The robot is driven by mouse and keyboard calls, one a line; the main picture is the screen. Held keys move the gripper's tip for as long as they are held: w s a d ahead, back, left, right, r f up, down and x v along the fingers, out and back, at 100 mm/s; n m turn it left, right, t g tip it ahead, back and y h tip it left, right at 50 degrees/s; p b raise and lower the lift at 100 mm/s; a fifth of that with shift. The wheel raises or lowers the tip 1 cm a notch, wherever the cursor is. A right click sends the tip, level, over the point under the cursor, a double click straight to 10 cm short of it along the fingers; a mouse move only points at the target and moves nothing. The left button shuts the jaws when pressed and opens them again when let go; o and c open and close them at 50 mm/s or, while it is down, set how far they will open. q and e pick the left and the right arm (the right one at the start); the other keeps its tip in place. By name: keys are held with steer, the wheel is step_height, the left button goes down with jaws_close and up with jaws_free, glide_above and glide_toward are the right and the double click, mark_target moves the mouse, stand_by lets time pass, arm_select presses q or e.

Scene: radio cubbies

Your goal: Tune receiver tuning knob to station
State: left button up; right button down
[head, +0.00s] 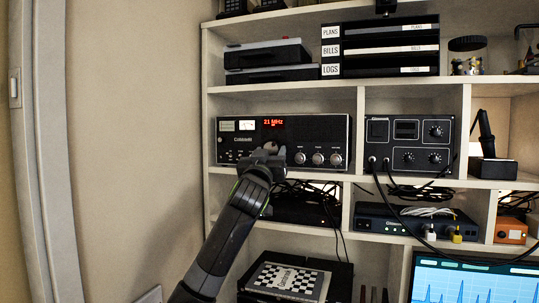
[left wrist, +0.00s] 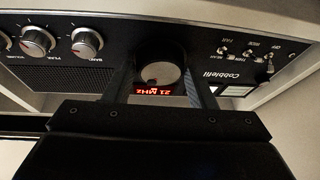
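The black receiver (head: 205,0) is not the top shelf item; it is the wide Cobblefil-type radio (head: 300,128) in the left cubby, with a red display (head: 273,123) reading 21 MHz. My left gripper (head: 267,157) is at the front panel. In the left wrist view its fingers (left wrist: 160,82) straddle the knob, close to both sides; I cannot tell whether they press on it. My right gripper is out of view.
Three smaller knobs (head: 318,158) sit to the right of my gripper on the receiver. A second black unit (head: 405,143) with cables stands in the neighbouring cubby. Shelf boards (head: 285,87) lie above and below the receiver. A wall (head: 135,150) is at left.

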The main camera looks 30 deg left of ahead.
arm_select(q)
steer(key=c, duration=0.5)
steer(key=shift+m+t+h+p, duration=0.4)
steer(key=shift+m+h, duration=0.3)
steer(key=shift+m, duration=0.6)
steer(key=shift+c, duration=0.2)
steer(key=o, duration=1)
steer(key=shift+s+f+b, duration=0.3)
steer(key=shift+s+b, duration=0.1)
steer(key=shift+s, duration=0.05)
steer(key=shift+b+v, duration=3.15)
steer(key=shift+v, duration=5.05)
steer(key=shift+r, duration=0.1)
